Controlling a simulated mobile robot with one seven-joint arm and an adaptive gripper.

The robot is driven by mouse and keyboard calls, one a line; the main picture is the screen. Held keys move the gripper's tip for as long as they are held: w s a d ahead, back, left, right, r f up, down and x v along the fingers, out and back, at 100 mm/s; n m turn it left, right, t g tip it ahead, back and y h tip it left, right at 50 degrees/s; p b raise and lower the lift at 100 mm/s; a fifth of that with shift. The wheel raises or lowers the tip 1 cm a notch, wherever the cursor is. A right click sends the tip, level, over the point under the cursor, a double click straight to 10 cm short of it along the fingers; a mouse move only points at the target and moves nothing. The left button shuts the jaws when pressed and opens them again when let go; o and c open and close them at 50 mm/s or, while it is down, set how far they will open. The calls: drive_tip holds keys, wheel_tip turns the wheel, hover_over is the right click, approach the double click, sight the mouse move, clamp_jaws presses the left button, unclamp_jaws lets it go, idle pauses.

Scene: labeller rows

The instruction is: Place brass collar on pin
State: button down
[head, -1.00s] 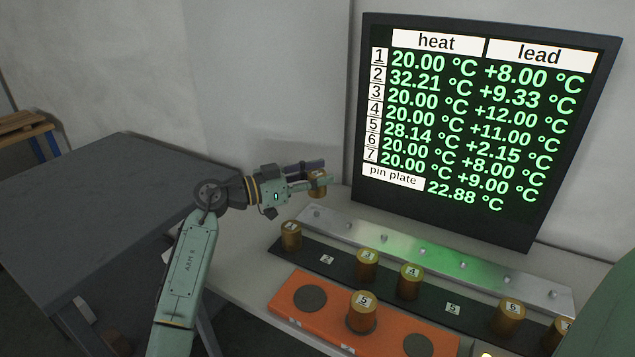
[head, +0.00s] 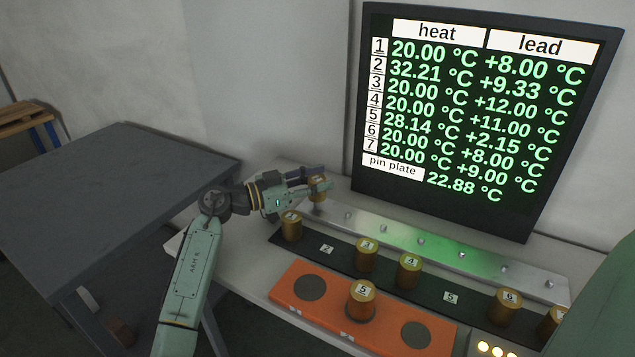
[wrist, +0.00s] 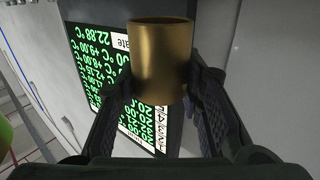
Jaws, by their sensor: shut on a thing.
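My gripper (head: 318,186) is shut on a brass collar (head: 317,194), held upright at the left end of the silver pin plate (head: 400,229). The wrist view shows the same brass collar (wrist: 161,60) between the two fingers. The plate carries a row of small pins, such as this pin (head: 348,215). The held collar hides the plate's left-end pin. I cannot tell whether the collar touches the pin or the plate. The other visible pins are bare.
A dark rail (head: 385,268) holds several numbered collars; its spots 2 and 5 are empty. Collar 5 (head: 361,299) stands on the middle disc of an orange block (head: 335,306). A screen (head: 480,110) with heat and lead readings stands behind. A grey table (head: 110,200) is left.

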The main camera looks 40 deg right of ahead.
drive_tip(key=shift+s+f, duration=0.1)
drive_tip(key=shift+f, duration=0.25)
drive_tip(key=c, duration=1.1)
unclamp_jaws()
drive_tip(key=shift+f, duration=0.15)
drive_tip(key=shift+r+p, duration=0.4)
drive_tip(key=shift+r, duration=0.05)
drive_tip(key=b+v, duration=0.2)
drive_tip(key=v, duration=0.3)
drive_tip(key=b+v, duration=0.2)
drive_tip(key=v, duration=0.4)
drive_tip(key=shift+a+r, duration=0.15)
drive_tip(key=shift+r, duration=0.1)
drive_tip(key=shift+a+r, duration=0.1)
drive_tip(key=shift+a, duration=0.25)
